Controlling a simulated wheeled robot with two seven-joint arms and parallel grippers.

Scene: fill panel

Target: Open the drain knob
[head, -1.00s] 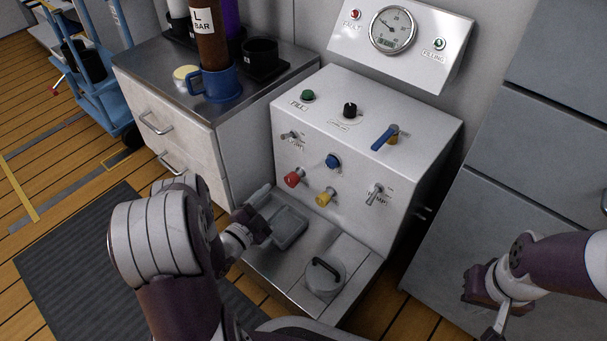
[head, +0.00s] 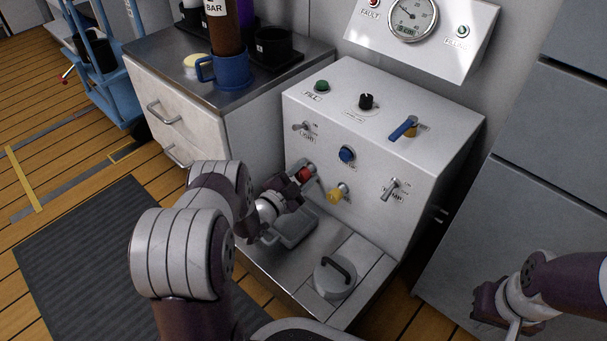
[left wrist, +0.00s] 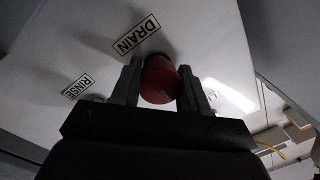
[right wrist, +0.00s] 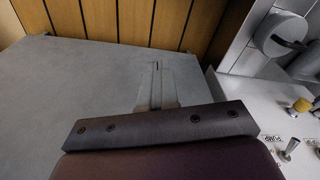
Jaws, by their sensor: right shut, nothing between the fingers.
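The drain knob is the red knob (head: 304,174) on the front of the white panel, at its lower left. In the left wrist view the red knob (left wrist: 160,80) sits beside a DRAIN label (left wrist: 136,34). My left gripper (head: 291,182) is at the knob. In the left wrist view its two fingers (left wrist: 160,84) stand open on either side of the knob; I cannot tell whether they touch it. My right gripper (head: 512,328) is at the lower right, away from the panel; in the right wrist view its fingers (right wrist: 157,88) are together and empty.
A yellow knob (head: 338,193) is just right of the red one, with a blue button (head: 347,155) above. Metal switches (head: 395,189) flank them. A grey tray (head: 290,230) and a lidded port (head: 335,276) lie below. A drawer cabinet (head: 185,115) stands left.

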